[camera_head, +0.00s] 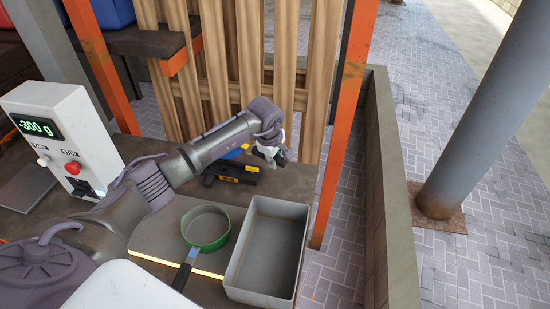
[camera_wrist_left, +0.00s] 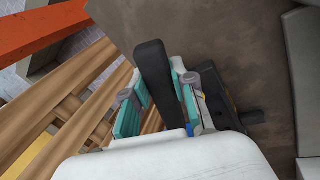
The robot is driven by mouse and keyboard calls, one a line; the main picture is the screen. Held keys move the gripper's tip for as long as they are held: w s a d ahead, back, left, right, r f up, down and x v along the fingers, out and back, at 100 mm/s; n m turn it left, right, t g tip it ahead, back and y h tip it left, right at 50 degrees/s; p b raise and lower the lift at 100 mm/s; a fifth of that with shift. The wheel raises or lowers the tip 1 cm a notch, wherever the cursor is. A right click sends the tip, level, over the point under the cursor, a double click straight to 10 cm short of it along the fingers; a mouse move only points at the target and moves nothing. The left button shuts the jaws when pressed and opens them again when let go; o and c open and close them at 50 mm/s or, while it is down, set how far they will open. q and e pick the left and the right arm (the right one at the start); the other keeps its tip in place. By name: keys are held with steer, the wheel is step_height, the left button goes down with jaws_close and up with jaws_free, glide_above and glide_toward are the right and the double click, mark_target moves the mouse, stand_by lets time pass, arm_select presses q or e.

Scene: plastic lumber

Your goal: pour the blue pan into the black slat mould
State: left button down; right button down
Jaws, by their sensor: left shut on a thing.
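My left gripper (camera_head: 270,152) is above the dark bench in front of the wooden slats. In the left wrist view, its teal-padded fingers (camera_wrist_left: 155,105) are shut on a black handle (camera_wrist_left: 152,65). The rest of the held thing is hidden behind the white gripper body. A blue patch (camera_head: 236,153) shows beside my left arm in the head view. It may be part of the blue pan, but I cannot tell. A black, yellow-marked object (camera_head: 237,174) lies on the bench below the gripper. I cannot clearly identify the black slat mould. My right gripper is not in view.
A green pan (camera_head: 207,229) and an empty grey tray (camera_head: 266,250) are at the front. A scale box (camera_head: 65,135) reading "300 g", perhaps with a minus sign, stands at left. An orange post (camera_head: 346,115) and low wall (camera_head: 390,200) bound the right.

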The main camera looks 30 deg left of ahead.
arm_select(q)
steer(key=shift+a+r+t, duration=0.1)
steer(key=shift+r+t, duration=0.1)
steer(key=shift+t, duration=0.1)
steer(key=shift+s+r+t, duration=0.1)
steer(key=shift+r+t, duration=0.1)
steer(key=shift+t, duration=0.2)
steer(key=shift+r, duration=0.1)
stand_by(0.6)
stand_by(1.6)
steer(key=shift+s+r+t+b, duration=0.25)
steer(key=shift+t+b, duration=0.3)
steer(key=shift+t, duration=0.25)
stand_by(1.2)
steer(key=shift+s+r+t+b, duration=0.25)
steer(key=shift+t+b, duration=0.45)
steer(key=shift+b, duration=0.35)
stand_by(2.0)
